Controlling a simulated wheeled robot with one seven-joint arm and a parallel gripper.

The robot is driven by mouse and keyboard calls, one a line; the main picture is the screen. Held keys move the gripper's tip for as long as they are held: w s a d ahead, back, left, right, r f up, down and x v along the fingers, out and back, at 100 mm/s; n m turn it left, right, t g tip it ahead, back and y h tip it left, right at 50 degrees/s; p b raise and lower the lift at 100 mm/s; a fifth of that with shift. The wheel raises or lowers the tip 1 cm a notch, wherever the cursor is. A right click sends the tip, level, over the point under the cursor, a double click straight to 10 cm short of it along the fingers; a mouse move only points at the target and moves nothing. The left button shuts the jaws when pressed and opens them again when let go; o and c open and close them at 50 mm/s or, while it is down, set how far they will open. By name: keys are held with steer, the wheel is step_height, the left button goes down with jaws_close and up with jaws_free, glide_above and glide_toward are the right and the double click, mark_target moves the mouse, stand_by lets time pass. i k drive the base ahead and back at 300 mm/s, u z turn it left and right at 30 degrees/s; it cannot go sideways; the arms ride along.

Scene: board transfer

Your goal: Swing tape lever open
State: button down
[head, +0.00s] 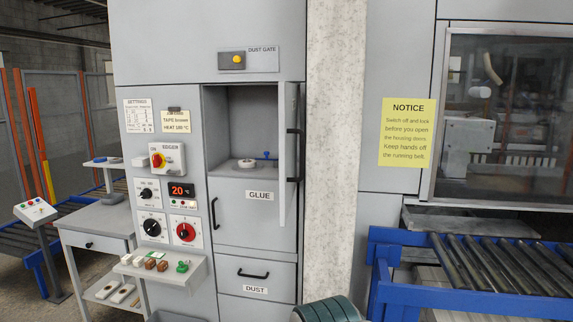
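A small blue lever (266,156) stands on the shelf inside an open compartment (230,115) of the grey machine cabinet. A white, disc-like piece (246,163), perhaps the tape roll, sits just left of it. The lever is small in the picture, so I cannot tell how far it is swung. The compartment's narrow grey door (288,200), with a black handle, stands open at the right side. My gripper is not in view, and nothing is seen touching the lever.
Below the compartment are a closed GLUE panel (240,225) and a DUST drawer (256,272). A control ledge (160,268) juts out at left. A blue-framed roller conveyor (400,290) is at right. A dark green ribbed form at the bottom edge is unclear.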

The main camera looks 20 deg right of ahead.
mark_target(266, 153)
steer(key=i, duration=1.05)
steer(key=u, duration=0.45)
steer(key=i, duration=1.65)
steer(key=z, duration=1.25)
steer(key=i, duration=0.2)
steer(key=z, duration=0.2)
